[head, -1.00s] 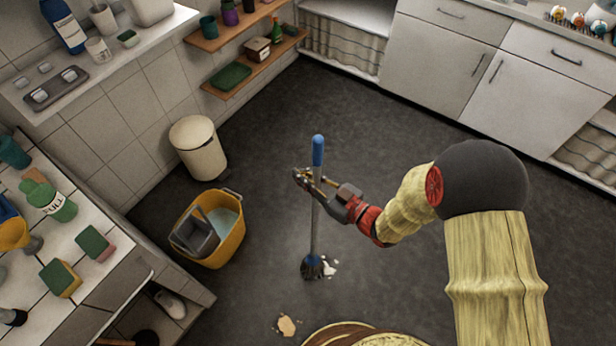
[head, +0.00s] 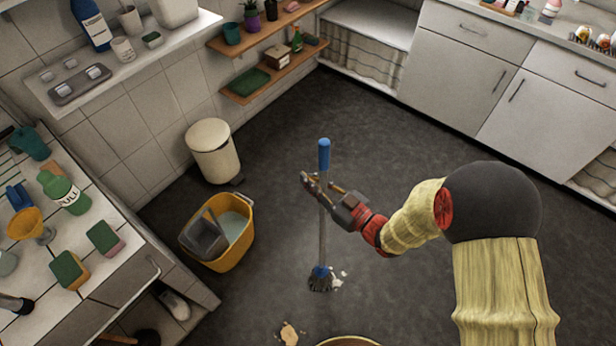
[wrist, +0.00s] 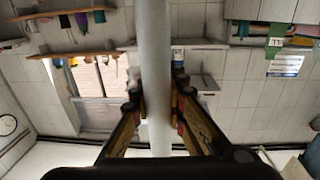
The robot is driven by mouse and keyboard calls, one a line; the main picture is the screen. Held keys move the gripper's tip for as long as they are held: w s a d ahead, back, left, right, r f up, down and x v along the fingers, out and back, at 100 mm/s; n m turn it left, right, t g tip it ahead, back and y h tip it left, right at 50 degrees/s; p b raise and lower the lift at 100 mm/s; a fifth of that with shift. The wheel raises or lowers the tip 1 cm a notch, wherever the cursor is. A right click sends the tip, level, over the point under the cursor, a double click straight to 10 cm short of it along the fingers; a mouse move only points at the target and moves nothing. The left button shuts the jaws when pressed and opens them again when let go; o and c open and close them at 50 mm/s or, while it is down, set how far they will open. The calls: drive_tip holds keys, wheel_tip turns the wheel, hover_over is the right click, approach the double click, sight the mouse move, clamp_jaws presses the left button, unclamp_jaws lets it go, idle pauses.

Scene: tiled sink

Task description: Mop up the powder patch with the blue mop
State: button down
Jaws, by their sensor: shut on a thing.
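My gripper (head: 322,188) is shut on the pole below the blue grip. The wrist view shows the pole (wrist: 154,60) between the two fingers (wrist: 155,112). The white powder patch (head: 338,279) lies on the dark floor right beside the mop head, partly hidden by it. A tan patch (head: 289,334) lies on the floor nearer the bottom edge.
A yellow bucket (head: 240,258) with a grey wringer and pale water stands left of the mop. A cream bin (head: 213,150) stands behind it. A tiled counter (head: 95,270) is at the left, and white cabinets (head: 460,75) line the back right. Floor behind the mop is clear.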

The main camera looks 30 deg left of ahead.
drive_tip(key=shift+s+d, duration=0.15)
drive_tip(key=shift+d, duration=1)
drive_tip(key=shift+s+d, duration=0.1)
drive_tip(key=shift+d, duration=1.55)
drive_tip(key=shift+d+p, duration=0.65)
drive_tip(key=shift+d, duration=4.4)
drive_tip(key=w, duration=0.6)
drive_tip(key=shift+d+r, duration=0.15)
drive_tip(key=shift+d, duration=0.1)
drive_tip(key=w+a+b, duration=0.1)
drive_tip(key=w+a, duration=0.1)
drive_tip(key=a, duration=0.6)
drive_tip(key=w+a+b, duration=0.1)
drive_tip(key=w+a, duration=0.1)
drive_tip(key=a, duration=0.6)
drive_tip(key=shift+w+a, duration=0.3)
